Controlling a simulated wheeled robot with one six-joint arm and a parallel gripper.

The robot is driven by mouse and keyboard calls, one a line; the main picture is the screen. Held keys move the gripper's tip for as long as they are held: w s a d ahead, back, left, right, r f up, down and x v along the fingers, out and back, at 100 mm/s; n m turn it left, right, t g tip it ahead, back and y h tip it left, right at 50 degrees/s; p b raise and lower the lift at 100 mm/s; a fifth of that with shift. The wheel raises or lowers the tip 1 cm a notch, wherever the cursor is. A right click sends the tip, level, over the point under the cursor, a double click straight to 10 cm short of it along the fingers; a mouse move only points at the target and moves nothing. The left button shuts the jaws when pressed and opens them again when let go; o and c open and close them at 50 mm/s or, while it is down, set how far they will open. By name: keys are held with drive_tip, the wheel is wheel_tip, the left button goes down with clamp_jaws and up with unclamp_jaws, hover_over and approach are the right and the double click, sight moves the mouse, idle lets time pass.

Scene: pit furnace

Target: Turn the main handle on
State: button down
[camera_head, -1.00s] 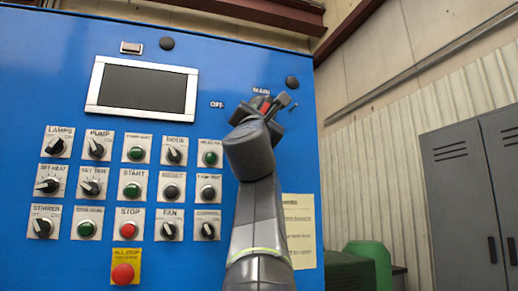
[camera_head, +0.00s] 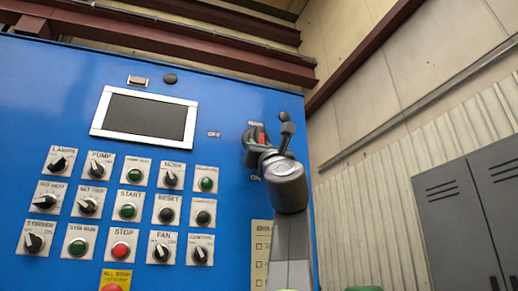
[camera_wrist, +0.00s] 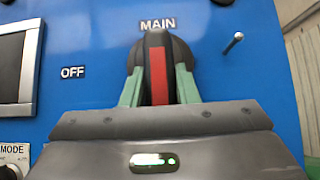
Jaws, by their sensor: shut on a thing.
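The main handle (camera_wrist: 158,75) is a black lever with a red stripe, on a round dark base on the blue panel. In the wrist view it stands upright under the MAIN label, with the OFF label (camera_wrist: 73,72) to its left. My gripper (camera_wrist: 158,92) is shut on it, with one green finger on each side. In the head view the handle (camera_head: 262,137) shows partly behind my gripper. The ON label (camera_head: 255,177) shows below it there; my gripper's body hides that area in the wrist view.
A thin metal pin (camera_wrist: 233,43) sticks out right of the handle. A screen (camera_head: 145,116) and rows of knobs and buttons lie to the left, with a red stop button (camera_head: 122,250) among them. Grey lockers (camera_head: 465,225) stand at the right.

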idle(0.4)
drive_tip(key=c, duration=1.1)
unclamp_jaws()
drive_tip(key=shift+s+d+f+b, duration=0.15)
drive_tip(key=shift+s+f+b, duration=0.15)
drive_tip(key=shift+f+b, duration=0.2)
drive_tip(key=b+v, duration=0.6)
drive_tip(key=v, duration=0.6)
drive_tip(key=shift+s+d+f+b, duration=0.1)
drive_tip(key=shift+s+f+b, duration=0.1)
drive_tip(key=shift+s+b, duration=0.15)
drive_tip(key=shift+w, duration=0.1)
